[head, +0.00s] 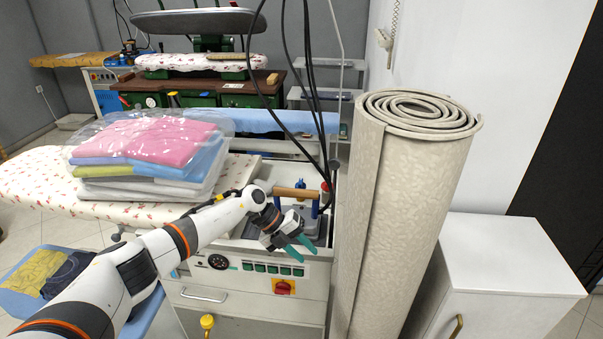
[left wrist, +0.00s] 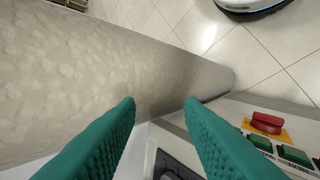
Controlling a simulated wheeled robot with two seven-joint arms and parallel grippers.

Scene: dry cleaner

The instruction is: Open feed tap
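I cannot tell for sure which part is the feed tap. Candidates in the head view are a small blue fitting (head: 300,184) behind the iron, a small red one (head: 325,187) beside it, and a yellow knob (head: 207,321) low at the ironing station's front. My left gripper (head: 303,248) is open and empty, over the front edge of the ironing station, above its red switch (head: 284,287). In the left wrist view, its teal fingers (left wrist: 161,102) stand apart with nothing between them, and the red switch (left wrist: 267,123) shows at the right. My right gripper is not in view.
A tall rolled carpet (head: 408,200) stands just right of the gripper. An iron with a wooden handle (head: 297,193) sits behind it. Bagged folded clothes (head: 150,150) lie on the ironing board (head: 35,178). A white cabinet (head: 500,255) stands at right. Black cables hang above the station.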

